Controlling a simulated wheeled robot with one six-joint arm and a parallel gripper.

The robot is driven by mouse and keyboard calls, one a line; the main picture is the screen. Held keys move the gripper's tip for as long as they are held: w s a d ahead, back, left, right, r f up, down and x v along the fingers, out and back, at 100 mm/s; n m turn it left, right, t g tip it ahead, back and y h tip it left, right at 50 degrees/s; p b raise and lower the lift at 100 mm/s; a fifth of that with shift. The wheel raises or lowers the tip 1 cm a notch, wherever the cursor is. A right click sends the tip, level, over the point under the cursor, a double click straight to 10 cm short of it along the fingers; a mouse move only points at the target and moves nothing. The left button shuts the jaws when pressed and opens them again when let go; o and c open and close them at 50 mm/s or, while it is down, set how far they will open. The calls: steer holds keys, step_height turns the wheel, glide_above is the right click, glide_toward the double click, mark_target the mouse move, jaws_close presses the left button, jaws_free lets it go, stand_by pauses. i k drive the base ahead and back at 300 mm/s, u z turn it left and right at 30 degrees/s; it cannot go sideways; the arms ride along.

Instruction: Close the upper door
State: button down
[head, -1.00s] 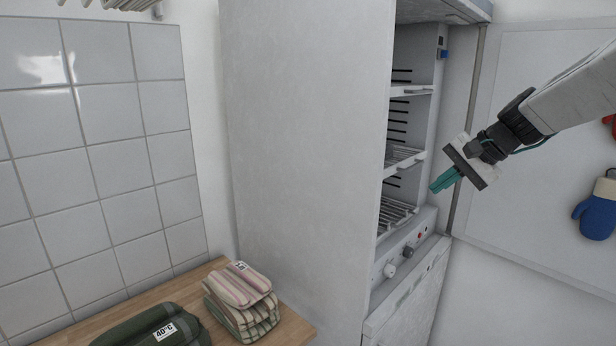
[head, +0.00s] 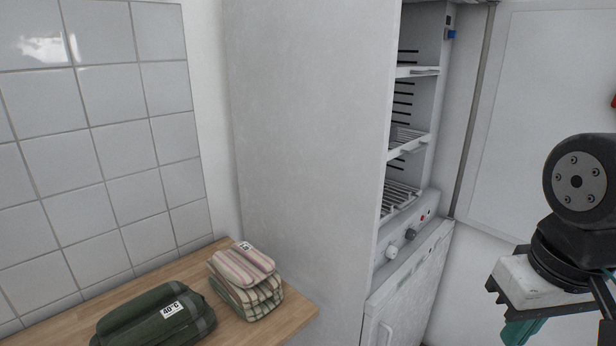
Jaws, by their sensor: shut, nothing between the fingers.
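A tall white cabinet (head: 310,140) stands with its upper compartment open, showing wire shelves (head: 405,135) inside. Its upper door (head: 530,110) stands wide open to the right, with its pale inner panel facing me. A lower door (head: 400,300) with a handle sits below the control panel and looks shut. My gripper (head: 520,333) is at the bottom right, below and in front of the upper door, apart from it as far as I can see. Its teal fingers are shut and empty, partly cut off by the frame's lower edge.
A wooden counter (head: 295,318) at the lower left holds a stack of striped cloths (head: 245,280) and a dark green folded bundle (head: 155,315) labelled 40°C. Knobs (head: 392,252) stick out from the control panel. A tiled wall (head: 100,150) is at the left.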

mark_target(549, 78)
steer(key=k, duration=0.6)
steer(key=z, duration=0.7)
steer(key=i, duration=0.65)
steer(key=z, duration=0.8)
steer(key=i, duration=0.45)
steer(key=z, duration=0.1)
